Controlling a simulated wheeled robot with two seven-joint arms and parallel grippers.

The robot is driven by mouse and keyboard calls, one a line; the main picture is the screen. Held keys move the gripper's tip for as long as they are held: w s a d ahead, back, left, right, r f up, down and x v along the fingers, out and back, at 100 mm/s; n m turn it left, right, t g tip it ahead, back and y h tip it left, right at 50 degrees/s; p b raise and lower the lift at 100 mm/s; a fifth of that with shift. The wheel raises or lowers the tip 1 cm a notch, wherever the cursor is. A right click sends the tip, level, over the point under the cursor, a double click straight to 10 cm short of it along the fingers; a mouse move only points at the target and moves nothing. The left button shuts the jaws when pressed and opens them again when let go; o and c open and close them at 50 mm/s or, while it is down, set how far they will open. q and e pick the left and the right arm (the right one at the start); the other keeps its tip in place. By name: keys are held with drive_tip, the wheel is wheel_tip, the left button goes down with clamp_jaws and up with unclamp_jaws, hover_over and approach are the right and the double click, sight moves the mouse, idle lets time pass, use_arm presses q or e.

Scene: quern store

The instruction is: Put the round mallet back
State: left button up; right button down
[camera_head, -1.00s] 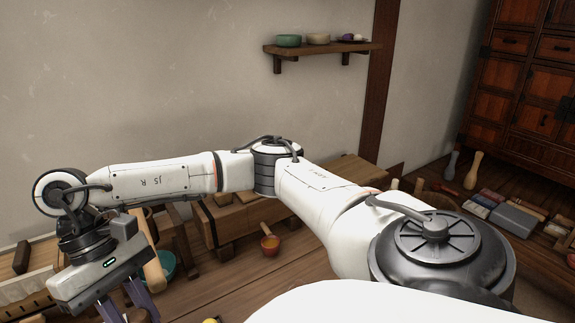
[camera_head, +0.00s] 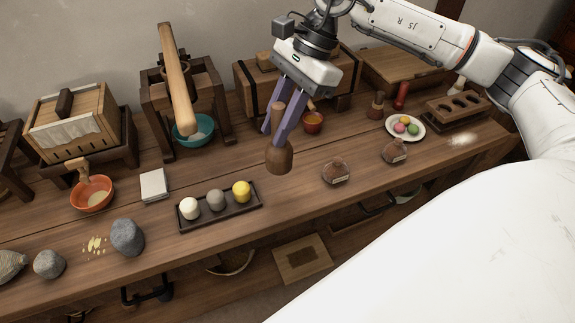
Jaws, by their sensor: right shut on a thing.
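The round mallet (camera_head: 279,156), brown wood with a rounded head and a straight handle, hangs upright, head down, over the middle of the bench. My right gripper (camera_head: 277,120) is shut on its handle, with purple fingers on either side. Whether the head touches the bench is hard to tell. My left gripper is out of view.
Two labelled round brown things (camera_head: 335,171) sit to the mallet's right. A dark tray (camera_head: 230,207) with three small balls lies in front. A teal bowl (camera_head: 192,131) and an orange cup (camera_head: 313,122) stand behind. A plate of coloured balls (camera_head: 405,127) is farther right.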

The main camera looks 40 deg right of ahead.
drive_tip(key=w+d+m+t+h+b, duration=0.1)
drive_tip(key=w+d+m+t+b, duration=0.2)
drive_tip(key=m, duration=0.4)
wheel_tip(320, 180, down, 10)
drive_tip(key=shift+d+g+p, duration=0.3)
drive_tip(key=shift+d, duration=0.15)
drive_tip(key=shift+f, duration=0.1)
drive_tip(key=shift+f, duration=0.15)
drive_tip(key=c, duration=1.5)
unclamp_jaws()
